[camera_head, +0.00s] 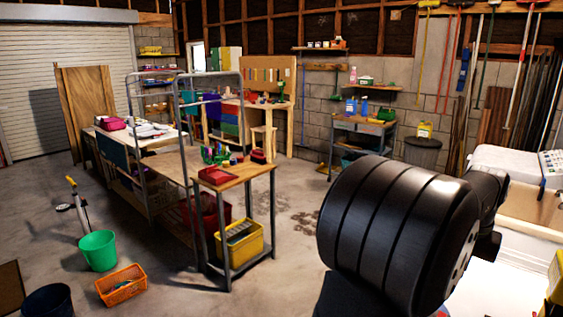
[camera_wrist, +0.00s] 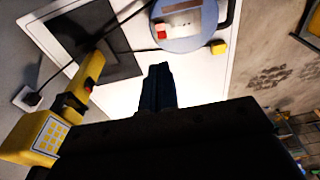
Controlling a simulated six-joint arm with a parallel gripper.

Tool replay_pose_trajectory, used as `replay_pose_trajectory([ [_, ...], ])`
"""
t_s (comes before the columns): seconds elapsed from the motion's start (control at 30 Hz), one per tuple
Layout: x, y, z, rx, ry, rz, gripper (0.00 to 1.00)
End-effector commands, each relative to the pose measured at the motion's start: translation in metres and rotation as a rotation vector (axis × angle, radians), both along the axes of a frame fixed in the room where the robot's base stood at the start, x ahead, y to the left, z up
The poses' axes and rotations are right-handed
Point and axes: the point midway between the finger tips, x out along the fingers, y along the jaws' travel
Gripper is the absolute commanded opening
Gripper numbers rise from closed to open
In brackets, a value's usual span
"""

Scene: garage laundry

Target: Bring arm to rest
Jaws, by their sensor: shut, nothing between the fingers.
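My gripper (camera_wrist: 159,72) shows in the wrist view as dark fingers held together, with nothing between them. It points over a white surface (camera_wrist: 205,75); how far above I cannot tell. In the head view my black arm links fill the lower right, and the gripper itself does not show there. Around the fingers in the wrist view are a blue round piece (camera_wrist: 187,40) with a white and a red part on it, and a small yellow block (camera_wrist: 218,47). To the left is a yellow device (camera_wrist: 45,135) with a light keypad-like patch.
A dark panel (camera_wrist: 95,40) and a black cable lie upper left in the wrist view. In the head view, a wooden-topped cart (camera_head: 236,174), a green bucket (camera_head: 98,250) and an orange basket (camera_head: 122,285) stand left of my arm. Open concrete floor lies between.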

Motion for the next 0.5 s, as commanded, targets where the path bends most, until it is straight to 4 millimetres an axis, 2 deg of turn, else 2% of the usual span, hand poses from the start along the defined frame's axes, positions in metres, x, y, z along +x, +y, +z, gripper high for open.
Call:
replay_pose_trajectory([
  [0.03, -0.003, 0.002, 0.009, -0.011, -0.011, 0.0, 0.0],
  [0.2, -0.009, 0.009, 0.031, -0.036, -0.036, 0.0, 0.0],
  [0.5, -0.015, 0.014, 0.048, -0.054, -0.056, 0.0, 0.0],
])
